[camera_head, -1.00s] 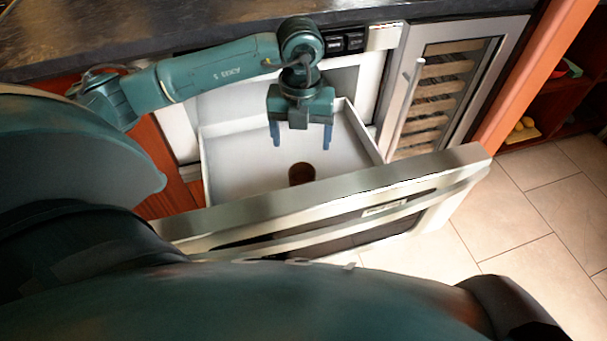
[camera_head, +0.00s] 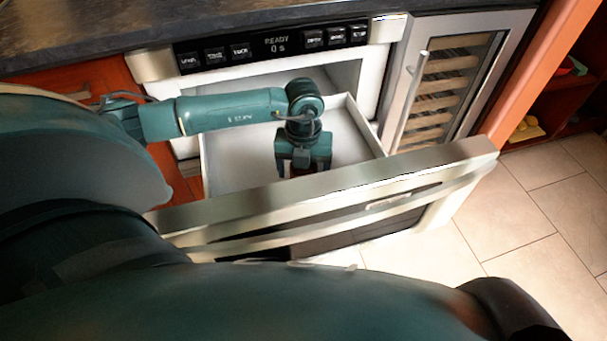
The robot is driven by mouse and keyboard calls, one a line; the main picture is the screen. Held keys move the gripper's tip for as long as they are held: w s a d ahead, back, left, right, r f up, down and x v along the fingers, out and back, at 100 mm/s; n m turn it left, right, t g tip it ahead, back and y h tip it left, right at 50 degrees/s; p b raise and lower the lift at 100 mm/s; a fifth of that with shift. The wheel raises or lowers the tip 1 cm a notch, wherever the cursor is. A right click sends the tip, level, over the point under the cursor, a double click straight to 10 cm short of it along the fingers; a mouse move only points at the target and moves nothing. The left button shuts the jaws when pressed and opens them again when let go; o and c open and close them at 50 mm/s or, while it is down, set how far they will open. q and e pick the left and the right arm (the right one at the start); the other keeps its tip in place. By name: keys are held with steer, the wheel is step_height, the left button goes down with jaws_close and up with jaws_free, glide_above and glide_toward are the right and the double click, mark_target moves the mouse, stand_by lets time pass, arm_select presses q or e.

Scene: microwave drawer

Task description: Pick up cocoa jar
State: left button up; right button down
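The cocoa jar (camera_head: 300,172) is a small dark brown shape inside the open microwave drawer (camera_head: 232,167), close behind the drawer's front panel. My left gripper (camera_head: 303,169) points down into the drawer from above, with its fingers spread on either side of the jar. The gripper body hides the jar's upper part and the front panel hides its base, so contact is not visible. The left gripper looks open. My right gripper is not in view.
The drawer's steel front panel (camera_head: 400,180) with its handle stands pulled out in front. The control panel (camera_head: 275,44) and dark countertop (camera_head: 180,25) lie behind and above. A wine cooler (camera_head: 450,85) is at the right. Tiled floor (camera_head: 530,215) is clear at right.

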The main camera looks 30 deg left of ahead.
arm_select(q)
steer(key=c, duration=1.3)
